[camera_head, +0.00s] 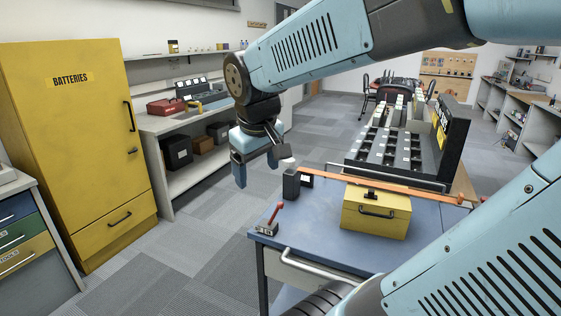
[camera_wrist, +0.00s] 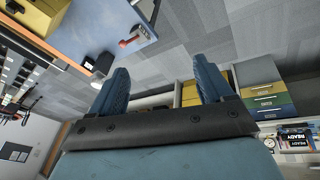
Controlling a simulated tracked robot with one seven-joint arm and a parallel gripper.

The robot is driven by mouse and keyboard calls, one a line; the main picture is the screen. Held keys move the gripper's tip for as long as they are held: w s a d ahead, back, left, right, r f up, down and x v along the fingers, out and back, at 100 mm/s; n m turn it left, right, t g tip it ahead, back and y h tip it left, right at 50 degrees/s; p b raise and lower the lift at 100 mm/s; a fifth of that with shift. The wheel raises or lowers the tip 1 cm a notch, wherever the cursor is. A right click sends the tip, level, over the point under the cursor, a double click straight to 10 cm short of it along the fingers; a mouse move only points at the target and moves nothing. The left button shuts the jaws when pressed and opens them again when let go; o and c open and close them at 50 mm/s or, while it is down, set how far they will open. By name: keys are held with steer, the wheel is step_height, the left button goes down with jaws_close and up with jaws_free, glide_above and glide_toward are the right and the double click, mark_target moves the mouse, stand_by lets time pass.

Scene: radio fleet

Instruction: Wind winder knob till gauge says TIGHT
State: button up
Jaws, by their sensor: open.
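My gripper (camera_head: 257,166) hangs at the end of the arm, left of and above the blue-topped bench (camera_head: 330,262). Its two blue fingers stand wide apart with nothing between them; the wrist view shows them (camera_wrist: 161,72) over bare floor. A small dark upright block (camera_head: 291,183) with a pale top stands at the bench's back left corner, just right of the gripper and apart from it. I cannot tell whether these are the winder knob and gauge. No TIGHT reading is legible.
A red-handled lever (camera_head: 272,218) stands at the bench's front left. A yellow toolbox (camera_head: 376,214) and a long orange bar (camera_head: 400,188) lie farther right, before a dark sorting rack (camera_head: 385,150). A yellow BATTERIES cabinet (camera_head: 75,150) stands left. Floor between is clear.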

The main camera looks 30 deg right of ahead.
steer(key=w+d+f+n+g+h, duration=0.3)
steer(key=w+d+f+g+h, duration=0.15)
steer(key=w+d, duration=0.45)
steer(key=n+h, duration=1.2)
steer(key=n, duration=0.1)
glide_toward(294, 159)
steer(key=d, duration=0.9)
steer(key=shift+w+d+f, duration=0.1)
steer(key=shift+d+f, duration=0.05)
steer(key=shift+d, duration=0.15)
steer(key=c, duration=0.9)
steer(key=shift+a, duration=0.2)
steer(key=shift+c, duration=0.3)
steer(key=shift+d, duration=0.15)
steer(key=shift+m+g, duration=0.35)
steer(key=shift+m, duration=0.05)
